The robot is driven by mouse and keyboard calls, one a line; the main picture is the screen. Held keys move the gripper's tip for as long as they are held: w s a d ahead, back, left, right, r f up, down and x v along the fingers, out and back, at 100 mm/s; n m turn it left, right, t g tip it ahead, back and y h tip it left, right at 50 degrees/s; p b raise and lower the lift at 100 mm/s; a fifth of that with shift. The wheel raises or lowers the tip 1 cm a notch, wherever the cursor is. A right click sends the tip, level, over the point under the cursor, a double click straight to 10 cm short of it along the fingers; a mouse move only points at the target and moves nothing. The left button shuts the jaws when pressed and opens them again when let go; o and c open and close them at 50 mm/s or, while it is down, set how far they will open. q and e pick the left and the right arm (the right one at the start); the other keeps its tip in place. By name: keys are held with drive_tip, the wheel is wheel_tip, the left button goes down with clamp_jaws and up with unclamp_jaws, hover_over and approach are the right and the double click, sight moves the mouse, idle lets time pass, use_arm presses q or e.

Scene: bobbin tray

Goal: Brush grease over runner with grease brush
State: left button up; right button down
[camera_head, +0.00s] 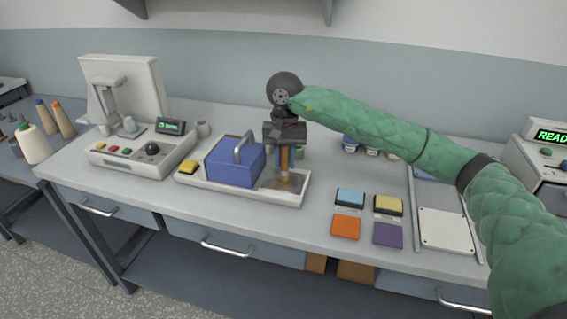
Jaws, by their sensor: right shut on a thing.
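My right gripper (285,137) points down over the right end of a white tray (238,192). It is shut on an upright brush with a brown-orange handle (284,160), which I take as the grease brush. Its lower end is over a greyish, shiny patch at the tray's right end; whether it touches is too small to tell. A blue box with a grey handle (236,163) stands in the tray, just left of the brush. I cannot make out for certain which part is the runner. My left gripper is not in view.
A white machine (143,155) with buttons stands at the left. Coloured squares, including an orange one (346,227), lie right of the tray. A white plate (446,230) lies between metal rails farther right. Small jars stand behind my right arm. The front bench edge is clear.

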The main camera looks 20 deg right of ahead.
drive_tip(key=shift+w+d+b, duration=0.3)
drive_tip(key=shift+w+d, duration=0.05)
drive_tip(key=shift+w, duration=0.1)
drive_tip(key=shift+f, duration=0.1)
drive_tip(key=shift+w+d+b, duration=0.45)
drive_tip(key=shift+w+b, duration=0.1)
drive_tip(key=shift+w, duration=0.2)
drive_tip(key=shift+s, duration=0.1)
drive_tip(key=shift+s+a+b, duration=0.4)
drive_tip(key=shift+s+a, duration=0.1)
drive_tip(key=shift+s, duration=0.2)
drive_tip(key=shift+s+a, duration=0.1)
drive_tip(key=shift+s+a+b, duration=0.4)
drive_tip(key=shift+s+a, duration=0.1)
drive_tip(key=shift+s, duration=0.25)
drive_tip(key=shift+s+a+b, duration=0.35)
drive_tip(key=shift+s+a, duration=0.15)
drive_tip(key=shift+s, duration=0.25)
